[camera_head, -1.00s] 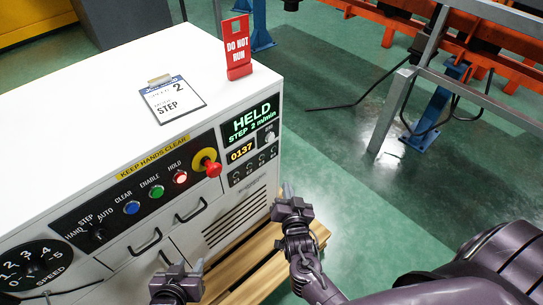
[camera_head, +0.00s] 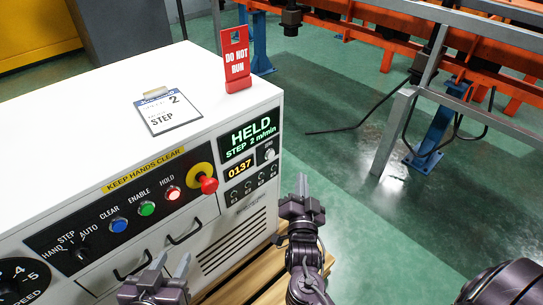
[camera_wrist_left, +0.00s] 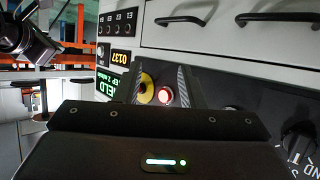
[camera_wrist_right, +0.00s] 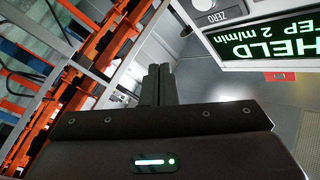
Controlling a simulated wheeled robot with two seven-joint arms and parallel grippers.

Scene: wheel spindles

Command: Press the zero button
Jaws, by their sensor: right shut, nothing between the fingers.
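The zero button (camera_head: 269,154) is a small round pale button at the right end of the console front, beside the green HELD display (camera_head: 250,135). In the right wrist view the button (camera_wrist_right: 203,5) is at the top edge, above its ZERO label. My right gripper (camera_head: 302,184) is shut and empty, apart from the button, to its right and lower in the head view. Its closed fingers (camera_wrist_right: 158,84) show in the right wrist view. My left gripper (camera_head: 170,266) is open and empty before the console's drawers; its spread fingers (camera_wrist_left: 158,84) show in the left wrist view.
The panel also holds a red stop knob (camera_head: 208,185), a lit red HOLD button (camera_head: 173,193), and green and blue buttons. A red DO NOT RUN sign (camera_head: 236,60) and a STEP card (camera_head: 168,112) are on top.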

